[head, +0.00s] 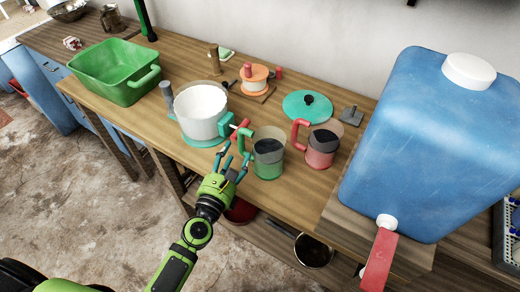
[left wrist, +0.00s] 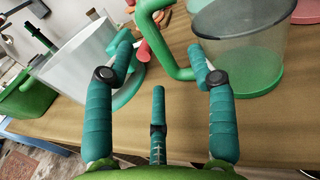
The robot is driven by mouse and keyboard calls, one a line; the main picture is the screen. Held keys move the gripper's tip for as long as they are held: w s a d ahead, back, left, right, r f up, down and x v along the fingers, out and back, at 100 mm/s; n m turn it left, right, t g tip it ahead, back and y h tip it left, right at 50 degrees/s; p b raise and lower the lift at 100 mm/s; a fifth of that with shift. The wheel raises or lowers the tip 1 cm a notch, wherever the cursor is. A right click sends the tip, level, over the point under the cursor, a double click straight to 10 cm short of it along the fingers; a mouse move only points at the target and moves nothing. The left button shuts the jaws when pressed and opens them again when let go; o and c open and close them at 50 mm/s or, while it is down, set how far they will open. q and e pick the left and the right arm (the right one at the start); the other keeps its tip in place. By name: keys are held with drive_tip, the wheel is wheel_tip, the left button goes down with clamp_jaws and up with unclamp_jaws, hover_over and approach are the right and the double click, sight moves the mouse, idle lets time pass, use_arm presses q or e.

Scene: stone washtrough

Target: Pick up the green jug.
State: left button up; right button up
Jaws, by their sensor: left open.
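The green jug (head: 268,157) stands upright on the wooden counter, with a clear upper body, green base and green handle on its left. In the left wrist view the jug (left wrist: 245,50) is at the upper right, its top cut off by the frame. My left gripper (head: 234,160) is open and empty, just in front and to the left of the jug. In the left wrist view the handle shows beyond and between the spread fingertips (left wrist: 160,50). Whether a finger touches the handle I cannot tell. My right gripper is not in view.
A white pot (head: 200,112) with a teal base stands close left of the jug. A red jug (head: 320,147) stands at its right. A green basin (head: 112,72) is farther left, a big blue water container (head: 430,140) at right. A teal lid (head: 307,105) lies behind.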

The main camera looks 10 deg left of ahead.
sight(239, 140)
use_arm(q)
drive_tip(key=w, duration=0.6)
drive_tip(key=shift+w+p, duration=0.3)
drive_tip(key=shift+p, duration=0.05)
clamp_jaws()
